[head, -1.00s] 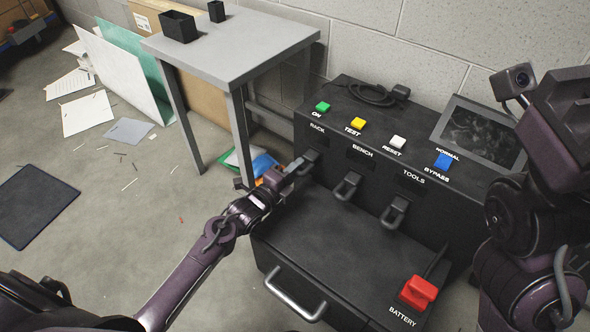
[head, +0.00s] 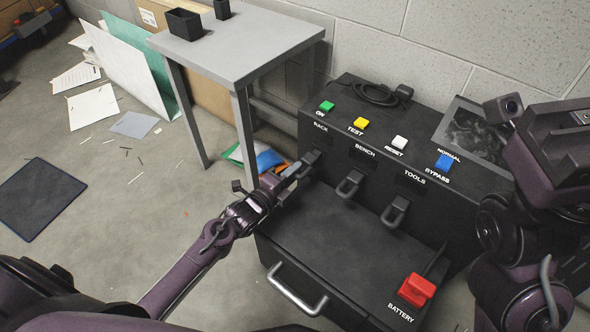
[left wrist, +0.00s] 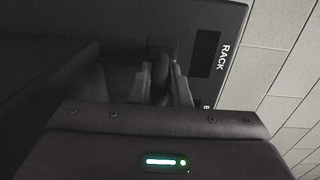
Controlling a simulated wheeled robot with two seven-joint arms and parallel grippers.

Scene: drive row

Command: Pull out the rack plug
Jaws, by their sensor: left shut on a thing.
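The rack plug (head: 312,157) is a dark handle low on the front of the black panel, under the RACK label, left of two similar plugs. My left gripper (head: 297,169) is shut on it, coming in from the left. In the left wrist view the rack plug (left wrist: 160,74) is a dark upright loop between the fingers, beside the RACK label. Whether the plug is fully seated cannot be told. My right arm is raised at the right edge, and its fingers cannot be made out.
The panel (head: 400,160) carries green, yellow, white and blue buttons. The BENCH plug (head: 349,184) and TOOLS plug (head: 395,211) stand to the right. A red battery connector (head: 416,289) sits at the front right. A grey table (head: 245,50) stands behind left; floor at left is mostly open.

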